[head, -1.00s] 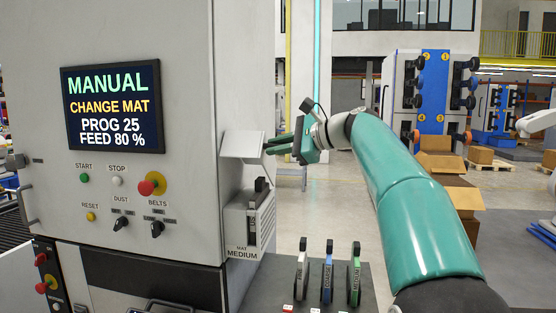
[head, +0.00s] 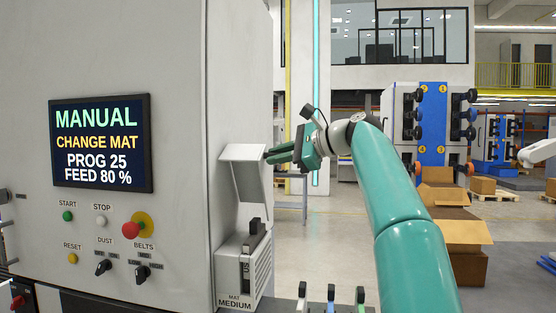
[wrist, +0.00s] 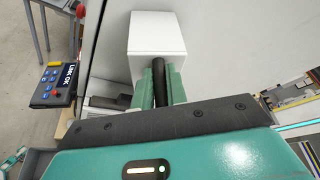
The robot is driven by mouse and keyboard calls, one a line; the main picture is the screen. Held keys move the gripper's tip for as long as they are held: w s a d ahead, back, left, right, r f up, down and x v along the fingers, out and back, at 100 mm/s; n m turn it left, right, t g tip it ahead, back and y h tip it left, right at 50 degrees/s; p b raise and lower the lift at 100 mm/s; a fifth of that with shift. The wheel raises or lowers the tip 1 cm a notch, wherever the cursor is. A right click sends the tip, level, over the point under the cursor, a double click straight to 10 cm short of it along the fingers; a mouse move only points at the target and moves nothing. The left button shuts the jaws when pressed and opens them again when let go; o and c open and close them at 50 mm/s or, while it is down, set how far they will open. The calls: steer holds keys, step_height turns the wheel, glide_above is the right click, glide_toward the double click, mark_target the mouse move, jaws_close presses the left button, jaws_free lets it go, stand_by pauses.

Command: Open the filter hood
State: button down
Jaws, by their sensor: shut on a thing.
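The filter hood (head: 246,154) is a pale grey flap on the right side of the machine. It juts out from the wall, above a slotted unit marked MEDIUM (head: 234,283). My gripper (head: 268,156) is at the hood's outer right edge, its green fingers pointing left. In the wrist view the white hood (wrist: 157,35) is straight ahead. My fingers (wrist: 158,80) are shut on a dark bar (wrist: 158,72) in front of the hood, seemingly its handle. The bar's far end is hard to make out. The hood's hinge is not clear.
The machine's screen (head: 101,143) reads MANUAL, CHANGE MAT. Buttons and knobs sit below it. Several mats with coloured tops (head: 331,292) stand upright at the lower middle. Cardboard boxes (head: 450,220) and a blue-and-white rack (head: 433,130) stand behind my arm.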

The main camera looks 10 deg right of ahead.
steer(key=shift+w+d+f, duration=0.4)
steer(key=shift+d, duration=0.15)
steer(key=c, duration=1.6)
jaws_free()
steer(key=shift+o, duration=1)
steer(key=shift+w+d, duration=0.2)
steer(key=shift+s+a+r, duration=0.25)
steer(key=shift+s+a, duration=0.15)
steer(key=shift+a, duration=0.1)
steer(key=shift+d, duration=0.35)
steer(key=v, duration=1.3)
steer(key=shift+s+r, duration=0.25)
steer(key=shift+s, duration=0.05)
steer(key=shift+a, duration=0.1)
steer(key=shift+c, duration=0.3)
